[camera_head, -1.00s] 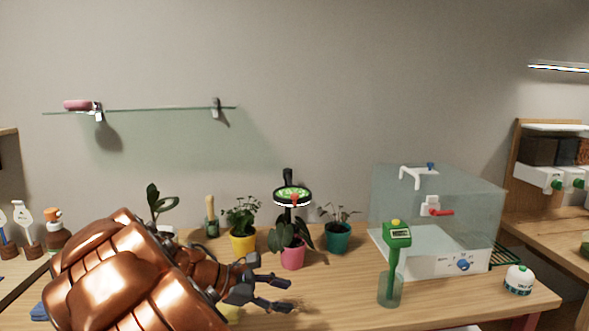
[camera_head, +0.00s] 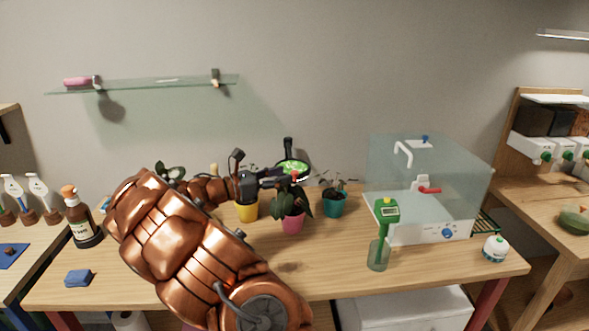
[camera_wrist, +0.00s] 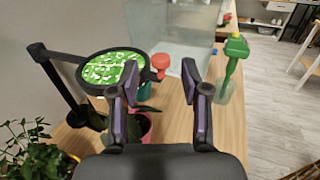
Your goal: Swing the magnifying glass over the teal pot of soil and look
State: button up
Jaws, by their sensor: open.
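The magnifying glass (camera_head: 294,167) has a round black-rimmed lens on a black post, above and behind the pink pot. In the wrist view its lens (camera_wrist: 108,69) looks green and white, and a red knob (camera_wrist: 161,62) sticks out from the rim. My gripper (camera_head: 287,179) is open, raised at the lens's height. In the wrist view the knob appears between my gripper's fingertips (camera_wrist: 160,78); contact cannot be told. The teal pot (camera_head: 335,204) with a small plant stands right of the pink pot. In the wrist view it is mostly hidden behind lens and finger.
The pink pot (camera_head: 292,224) and yellow pot (camera_head: 247,210) hold plants close below my arm. A green meter (camera_head: 386,212) stands in a glass (camera_head: 378,256) in front of a clear-walled case (camera_head: 426,185). The bench front (camera_head: 330,272) is clear. A glass shelf (camera_head: 150,84) is above.

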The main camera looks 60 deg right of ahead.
aim_at(295, 172)
jog(key=shift+p+x, duration=0.5)
jog(key=shift+x, duration=1.85)
jog(key=shift+c, duration=0.3)
grip_shut()
